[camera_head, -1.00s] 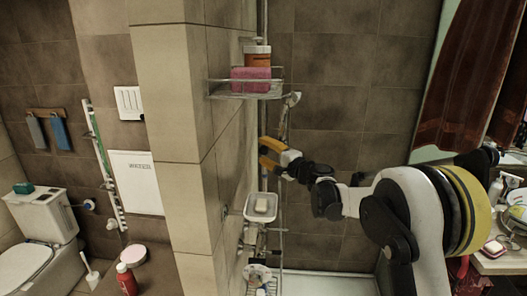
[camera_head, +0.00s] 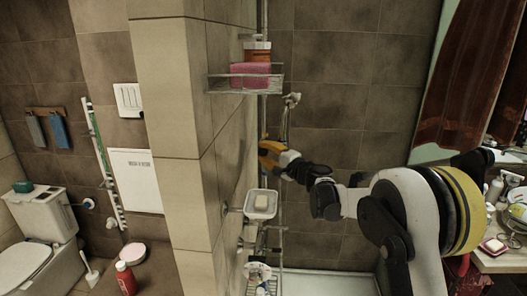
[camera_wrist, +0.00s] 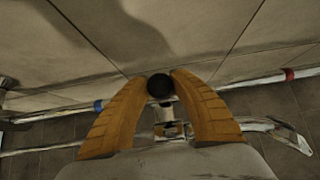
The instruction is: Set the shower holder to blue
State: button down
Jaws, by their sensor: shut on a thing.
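My gripper (camera_wrist: 160,84) has its two orange fingers closed around the round black knob (camera_wrist: 160,87) of the shower holder (camera_wrist: 172,128). The holder sits on a pale rail (camera_wrist: 235,84). The rail carries a blue ring (camera_wrist: 98,106) to the left of the knob and a red ring (camera_wrist: 289,74) to the right. The holder is between the two rings, touching neither. The shower head (camera_wrist: 291,136) lies to the right in the wrist view and above my gripper in the head view (camera_head: 291,99). There my gripper (camera_head: 264,148) hides the holder.
A wire rack (camera_head: 243,86) with a pink sponge (camera_head: 250,74) and an orange jar is above my gripper. A soap dish (camera_head: 260,204) is below it. A tiled wall corner (camera_head: 178,140) stands close on the left. Room to the right is occupied by my arm.

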notch_tip(320, 180, down, 15)
jog(key=b, duration=0.9)
jog(key=shift+r, duration=0.15)
jog(key=c, duration=1.1)
grip_release()
jog(key=v, duration=1.2)
